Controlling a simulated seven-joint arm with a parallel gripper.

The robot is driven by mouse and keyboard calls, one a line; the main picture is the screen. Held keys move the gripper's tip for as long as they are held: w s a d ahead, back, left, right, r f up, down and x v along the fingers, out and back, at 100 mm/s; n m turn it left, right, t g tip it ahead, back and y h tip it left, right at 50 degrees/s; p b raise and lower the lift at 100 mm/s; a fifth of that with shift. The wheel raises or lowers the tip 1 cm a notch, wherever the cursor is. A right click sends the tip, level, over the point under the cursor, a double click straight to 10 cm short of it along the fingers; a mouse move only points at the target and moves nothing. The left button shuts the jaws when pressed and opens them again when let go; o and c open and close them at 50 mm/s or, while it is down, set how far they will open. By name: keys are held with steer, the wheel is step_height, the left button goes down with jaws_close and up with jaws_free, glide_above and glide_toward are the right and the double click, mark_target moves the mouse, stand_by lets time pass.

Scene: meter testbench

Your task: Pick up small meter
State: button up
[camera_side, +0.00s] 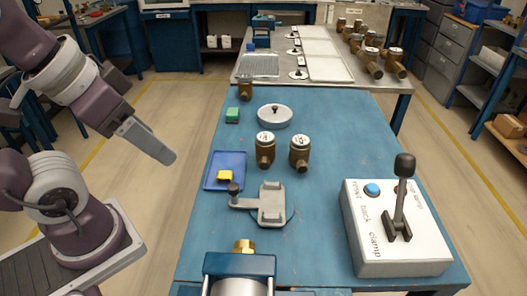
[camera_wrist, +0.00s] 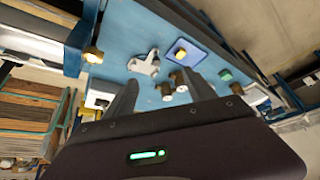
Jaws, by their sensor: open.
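Two bronze meters with white dials stand upright side by side near the middle of the blue table, the left one (camera_side: 265,150) and the right one (camera_side: 300,153). They look close in size. A third, darker bronze piece (camera_side: 245,90) stands at the far left of the table. I cannot tell for sure which is the small meter. My gripper (camera_side: 163,152) hangs in the air left of the table, apart from the meters. In the wrist view my gripper (camera_wrist: 163,84) is open, with bronze meters (camera_wrist: 180,80) showing beyond and between its fingers.
A grey clamp fixture (camera_side: 272,203) sits in front of the meters. A blue tray (camera_side: 238,160) with a yellow block (camera_side: 225,176) lies left. A white round dish (camera_side: 275,116) and green block (camera_side: 232,115) stand behind. A lever box (camera_side: 400,235) is at front right.

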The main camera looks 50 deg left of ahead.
steer(key=shift+o, duration=0.6)
steer(key=n+g, duration=0.5)
steer(key=n, duration=1)
glide_above(265, 148)
steer(key=a, duration=0.2)
steer(key=f, duration=0.8)
steer(key=w+f, duration=0.1)
steer(key=f, duration=0.4)
steer(key=shift+d+f, duration=0.1)
steer(key=shift+d, duration=0.15)
steer(key=shift+n+g, duration=0.3)
steer(key=f, duration=0.5)
steer(key=w+f, duration=0.1)
steer(key=f, duration=0.2)
steer(key=shift+a+f, duration=0.1)
steer(key=shift+a, duration=0.2)
jaws_close()
